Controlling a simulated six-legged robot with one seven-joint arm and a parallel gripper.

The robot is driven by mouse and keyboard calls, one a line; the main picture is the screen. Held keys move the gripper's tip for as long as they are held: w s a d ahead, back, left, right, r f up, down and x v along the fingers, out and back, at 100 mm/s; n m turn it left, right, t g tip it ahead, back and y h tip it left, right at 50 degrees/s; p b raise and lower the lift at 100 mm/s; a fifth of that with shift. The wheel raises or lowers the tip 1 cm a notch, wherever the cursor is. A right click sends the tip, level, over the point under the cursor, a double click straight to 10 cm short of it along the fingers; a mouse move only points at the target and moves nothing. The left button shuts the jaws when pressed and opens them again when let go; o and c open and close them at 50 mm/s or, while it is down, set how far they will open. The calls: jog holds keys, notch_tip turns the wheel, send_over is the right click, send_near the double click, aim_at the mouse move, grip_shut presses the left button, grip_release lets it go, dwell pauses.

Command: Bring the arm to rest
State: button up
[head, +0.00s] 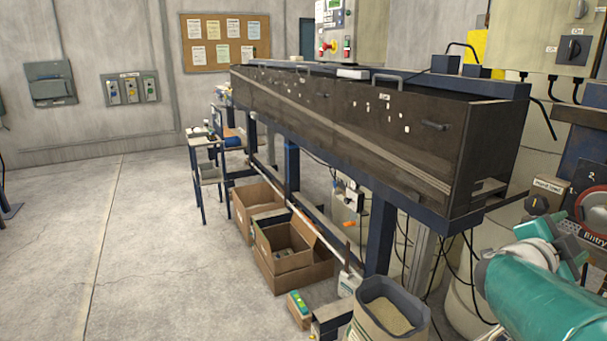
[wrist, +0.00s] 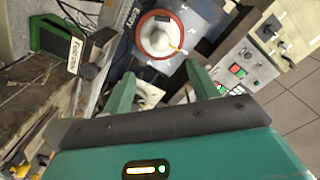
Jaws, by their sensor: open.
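My gripper (wrist: 160,72) shows in the wrist view with its two green fingers apart and nothing between them. Beyond the fingertips is a red-rimmed round part with a pale centre (wrist: 160,36), on a blue plate labelled "Entry". I cannot tell the exact gap to it. In the head view my teal arm reaches in from the lower right corner, close to the red round part (head: 594,207) at the right edge.
A long dark machine housing (head: 350,120) on blue legs runs across the head view. Cardboard boxes (head: 290,262) and a bin of granules (head: 388,312) stand below it. A control panel with buttons (wrist: 245,65) is at the right in the wrist view. The floor at left (head: 110,240) is clear.

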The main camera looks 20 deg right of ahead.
jog(key=w+a+n+t+y, duration=0.6)
jog(key=w+a+n+t, duration=0.25)
jog(key=w+a, duration=0.4)
jog(key=w+a+f+n+t+y, duration=0.15)
jog(key=a+n+y, duration=0.25)
jog(key=a, duration=0.4)
jog(key=w+a+f+n+y, duration=0.1)
jog(key=a+f+n+y, duration=0.25)
jog(key=a, duration=0.45)
jog(key=s+a+f+n+g+y, duration=0.4)
jog(key=s+a+f+n+g, duration=0.3)
jog(key=s+a, duration=0.6)
jog(key=shift+s+a+f+n, duration=0.2)
jog(key=shift+a+f+n, duration=0.75)
jog(key=shift+n, duration=0.15)
jog(key=c, duration=0.5)
jog(key=shift+d, duration=0.1)
jog(key=shift+d, duration=0.1)
